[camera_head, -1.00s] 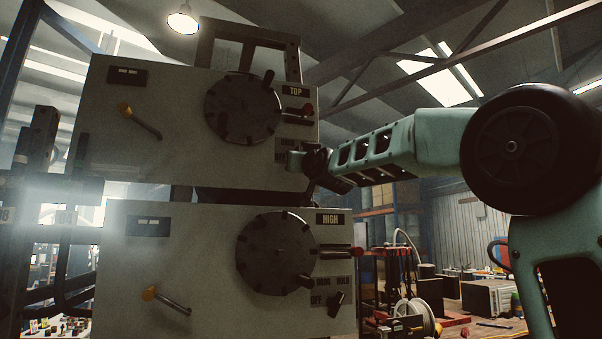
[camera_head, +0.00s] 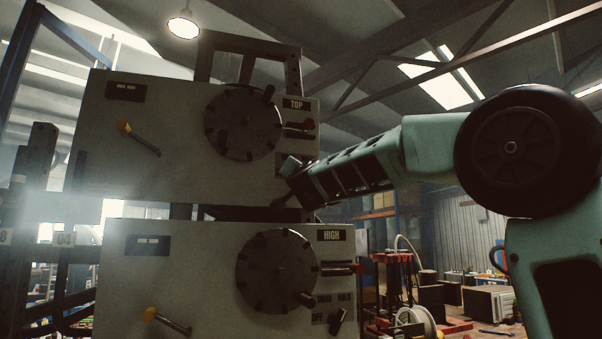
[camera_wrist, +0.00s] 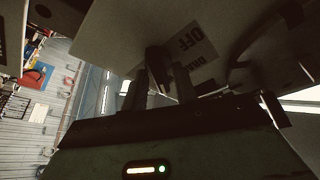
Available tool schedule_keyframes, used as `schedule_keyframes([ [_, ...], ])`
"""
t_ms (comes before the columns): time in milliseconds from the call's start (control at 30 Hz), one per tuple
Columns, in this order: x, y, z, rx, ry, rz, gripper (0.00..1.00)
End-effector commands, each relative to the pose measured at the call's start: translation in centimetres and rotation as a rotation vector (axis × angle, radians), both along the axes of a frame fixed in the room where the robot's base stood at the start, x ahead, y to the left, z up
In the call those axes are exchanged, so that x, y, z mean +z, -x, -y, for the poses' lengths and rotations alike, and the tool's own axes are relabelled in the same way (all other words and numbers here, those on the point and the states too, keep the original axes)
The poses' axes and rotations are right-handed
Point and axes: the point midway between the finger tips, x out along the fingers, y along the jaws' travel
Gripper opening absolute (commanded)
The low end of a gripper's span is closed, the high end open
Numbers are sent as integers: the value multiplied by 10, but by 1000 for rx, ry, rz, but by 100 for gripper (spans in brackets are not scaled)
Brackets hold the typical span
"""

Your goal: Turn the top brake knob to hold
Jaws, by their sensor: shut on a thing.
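The upper pale box (camera_head: 180,170) carries a TOP label (camera_head: 296,104). Its brake knob (camera_wrist: 157,62) is a dark lever-shaped knob in the wrist view, beside a plate (camera_wrist: 195,55) reading OFF and DRAG. My gripper (camera_wrist: 162,85) has a finger on each side of the knob and is shut on it. In the head view my gripper (camera_head: 287,180) is at the lower right corner of the upper box and hides the knob. Which mark the knob points at cannot be told.
A cluttered bench (camera_head: 475,325) stands at the right.

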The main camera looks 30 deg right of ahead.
Motion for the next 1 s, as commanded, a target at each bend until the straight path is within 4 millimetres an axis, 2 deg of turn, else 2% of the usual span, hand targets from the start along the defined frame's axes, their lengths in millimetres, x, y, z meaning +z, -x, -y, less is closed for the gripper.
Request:
schedule_keyframes([
  [367, 0, 0, 0, -1, -7, 3, 6],
  [400, 0, 0, 0, -1, -7, 3, 31],
  [433, 0, 0, 0, -1, -7, 3, 35],
  [767, -1, 2, -1, 0, -6, 3, 35],
  [867, -5, 11, -5, 1, -7, 5, 35],
  [1000, -16, 32, -17, 3, -7, 5, 35],
])
